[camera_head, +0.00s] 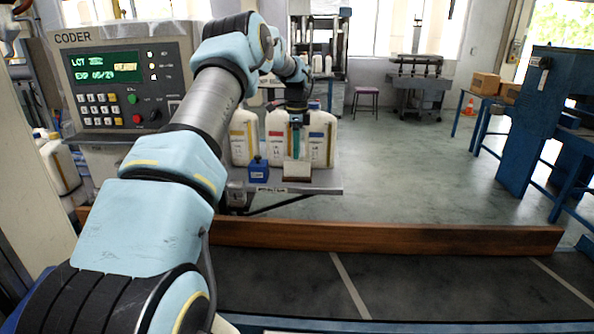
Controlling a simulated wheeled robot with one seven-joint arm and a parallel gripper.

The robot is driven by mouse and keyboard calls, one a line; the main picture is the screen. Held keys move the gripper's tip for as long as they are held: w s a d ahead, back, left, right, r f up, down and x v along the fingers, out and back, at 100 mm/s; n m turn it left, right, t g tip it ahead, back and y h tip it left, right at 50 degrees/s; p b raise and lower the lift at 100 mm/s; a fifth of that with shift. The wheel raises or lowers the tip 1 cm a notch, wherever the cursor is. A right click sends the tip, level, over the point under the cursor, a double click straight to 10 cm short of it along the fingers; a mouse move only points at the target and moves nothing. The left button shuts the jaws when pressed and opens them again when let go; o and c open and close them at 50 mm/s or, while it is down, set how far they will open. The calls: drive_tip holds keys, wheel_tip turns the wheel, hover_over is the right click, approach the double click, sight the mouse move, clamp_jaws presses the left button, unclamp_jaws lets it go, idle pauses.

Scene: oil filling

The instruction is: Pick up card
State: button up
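A small pale, flat-faced piece (297,171) stands on the grey bench (325,181), in front of the jugs; it may be the card, but it is too small to tell. My arm reaches from the lower left to the bench. My gripper (297,121) points down just above and in front of the middle white jug (279,136), above the pale piece and apart from it. A narrow teal strip (296,142) shows below the fingers; I cannot tell whether it is held or is part of a jug label. The fingers are too small to judge their opening.
White jugs stand on both sides, left (243,138) and right (322,140). A small blue bottle (258,170) stands left of the pale piece. A coder machine (128,85) is at left. A wooden beam (400,236) and dark conveyor (430,285) cross the front. Floor at right is open.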

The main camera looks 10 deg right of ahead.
sight(297, 163)
drive_tip(key=shift+f+p, duration=1.4)
drive_tip(key=shift+f, duration=1.15)
clamp_jaws()
